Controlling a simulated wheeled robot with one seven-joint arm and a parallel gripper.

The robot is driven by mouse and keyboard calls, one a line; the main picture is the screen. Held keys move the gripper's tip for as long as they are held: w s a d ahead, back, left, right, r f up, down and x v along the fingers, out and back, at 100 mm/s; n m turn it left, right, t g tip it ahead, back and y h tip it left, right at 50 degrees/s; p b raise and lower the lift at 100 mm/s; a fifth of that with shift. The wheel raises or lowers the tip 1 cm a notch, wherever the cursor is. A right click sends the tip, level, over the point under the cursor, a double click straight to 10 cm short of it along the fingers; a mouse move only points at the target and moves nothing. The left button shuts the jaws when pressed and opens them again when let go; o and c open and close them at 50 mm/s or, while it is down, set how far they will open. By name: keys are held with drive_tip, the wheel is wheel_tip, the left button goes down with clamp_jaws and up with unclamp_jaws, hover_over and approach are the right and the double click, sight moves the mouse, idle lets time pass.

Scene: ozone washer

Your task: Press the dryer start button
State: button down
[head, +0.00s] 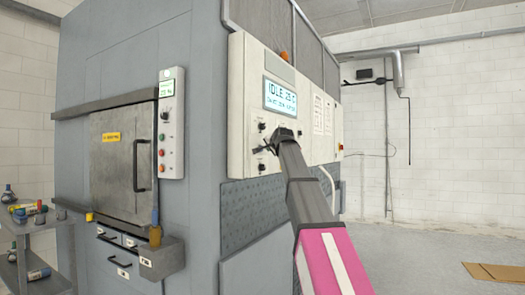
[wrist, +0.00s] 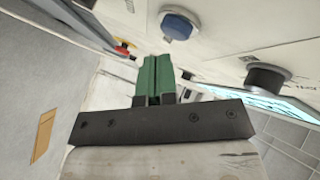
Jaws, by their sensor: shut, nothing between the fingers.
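A white control panel (head: 236,110) on the grey machine carries a lit display (head: 280,96) reading IDLE and 25 C. My gripper (head: 270,148) is at the panel, below the display, and my arm hides part of the panel there. In the wrist view the green fingers (wrist: 155,80) are shut and empty. A round blue button (wrist: 180,24) on the panel lies just beyond and right of the fingertips, apart from them in the picture. A black knob (wrist: 268,77) is further right, beside the display (wrist: 265,107). No readable label shows which button is the dryer start.
A narrow panel (head: 171,110) with coloured buttons stands by the metal door (head: 120,160) at left. A red button (head: 340,147) is on the main panel's right. A yellow and red part (wrist: 123,46) is left of my fingers.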

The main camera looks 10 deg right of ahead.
drive_tip(key=shift+a, duration=0.1)
idle(0.4)
drive_tip(key=shift+w+a, duration=0.25)
drive_tip(key=shift+w+a, duration=0.3)
drive_tip(key=shift+a, duration=0.1)
idle(0.9)
drive_tip(key=shift+s+d, duration=0.1)
idle(0.3)
drive_tip(key=shift+s+d, duration=0.45)
drive_tip(key=shift+d, duration=0.2)
drive_tip(key=shift+s+d, duration=0.1)
drive_tip(key=s+d, duration=0.1)
drive_tip(key=d, duration=0.1)
drive_tip(key=s+d, duration=0.1)
drive_tip(key=shift+s+d, duration=0.4)
idle(0.7)
